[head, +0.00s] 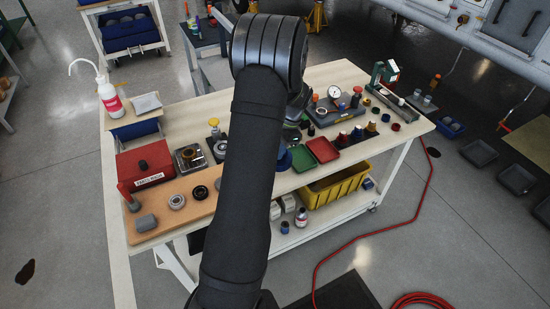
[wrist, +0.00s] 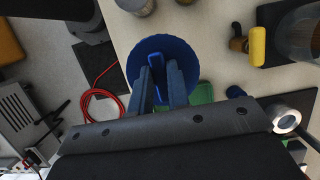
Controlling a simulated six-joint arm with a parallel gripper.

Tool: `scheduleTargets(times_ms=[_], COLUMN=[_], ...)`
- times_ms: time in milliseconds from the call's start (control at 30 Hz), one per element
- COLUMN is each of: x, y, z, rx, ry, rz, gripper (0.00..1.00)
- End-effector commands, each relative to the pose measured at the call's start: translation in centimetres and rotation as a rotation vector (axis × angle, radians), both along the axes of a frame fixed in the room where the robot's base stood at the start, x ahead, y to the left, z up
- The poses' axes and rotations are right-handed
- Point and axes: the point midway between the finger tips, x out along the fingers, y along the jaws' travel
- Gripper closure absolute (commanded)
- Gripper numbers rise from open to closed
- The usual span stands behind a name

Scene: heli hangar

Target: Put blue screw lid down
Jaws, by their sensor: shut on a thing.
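The blue screw lid (wrist: 188,49) is a round blue disc with a raised bar across its middle. In the wrist view my gripper (wrist: 158,76) is shut on that bar, one finger on each side. The lid overlaps the bench edge in that view; its height above the bench is hard to tell. In the head view a piece of the blue lid (head: 285,160) shows just right of my arm, beside the green tray (head: 303,158). My arm hides the gripper there and the bench behind it.
A red tray (head: 323,150) and several small coloured caps stand to the right on the bench (head: 240,104). A dial gauge (head: 334,92) stands behind them. A red case (head: 145,161) is at left. A yellow bin (head: 336,187) sits on the lower shelf.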

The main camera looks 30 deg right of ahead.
Motion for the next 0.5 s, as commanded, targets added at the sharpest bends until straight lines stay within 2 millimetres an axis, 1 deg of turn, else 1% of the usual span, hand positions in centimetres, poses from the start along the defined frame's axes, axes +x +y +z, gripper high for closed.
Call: scheduleTargets(times_ms=[33,100,267,500], x=[0.7,1.2,1.5,1.4], y=[0.3,0.5,0.7,0.7], z=[-0.4,-0.8,-1.6,-4.8], rx=[0.0,0.0,0.001,0.001], ry=[0.001,0.0,0.0,-0.002], rz=[0.001,0.0,-0.001,-0.001], gripper=[1.0,1.0,1.0,1.0])
